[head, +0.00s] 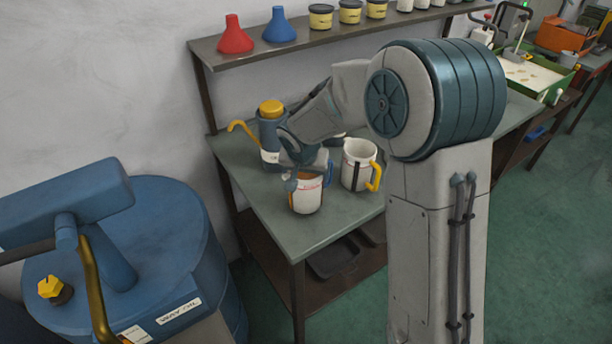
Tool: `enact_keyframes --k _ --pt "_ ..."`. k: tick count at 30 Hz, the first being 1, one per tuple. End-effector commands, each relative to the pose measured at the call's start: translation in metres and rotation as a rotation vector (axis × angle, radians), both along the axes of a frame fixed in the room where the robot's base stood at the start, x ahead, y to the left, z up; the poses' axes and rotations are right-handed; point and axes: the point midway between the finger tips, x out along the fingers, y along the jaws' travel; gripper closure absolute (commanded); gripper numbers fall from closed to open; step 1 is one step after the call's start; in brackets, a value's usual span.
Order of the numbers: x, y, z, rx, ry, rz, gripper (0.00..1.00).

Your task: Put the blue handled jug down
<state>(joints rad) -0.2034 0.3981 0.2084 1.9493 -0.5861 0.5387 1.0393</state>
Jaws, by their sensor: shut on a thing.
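The blue handled jug (307,198) is white with a red line and has brown contents. It is upright at the front left part of the grey-green bench top (272,213). My gripper (305,178) reaches down over it from behind and is shut on it near its rim. Part of the rim is hidden by my gripper. I cannot tell whether the jug's base touches the bench or is slightly above it. A similar white jug with a yellow handle (351,174) stands just to the right.
A blue-grey can with a yellow cap (270,131) stands behind my gripper. A shelf (222,58) above holds red and blue funnels and several pots. A blue drum (170,225) stands at the left. Bare bench lies left and in front of the jug.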

Motion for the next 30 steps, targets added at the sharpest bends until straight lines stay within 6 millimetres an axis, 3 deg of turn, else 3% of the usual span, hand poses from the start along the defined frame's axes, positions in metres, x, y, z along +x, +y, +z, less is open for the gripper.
enact_keyframes --k 4,16,17,19,30 --pt "0.000 0.000 -0.015 -0.001 0.000 0.001 0.50" --pt "0.001 0.000 -0.021 0.000 -0.002 -0.001 0.50" --pt "0.000 0.000 -0.021 0.000 -0.002 -0.001 0.17" --pt "0.000 0.000 -0.019 0.000 -0.002 -0.001 0.00" --pt "0.000 0.000 -0.014 0.000 -0.002 -0.002 0.00"
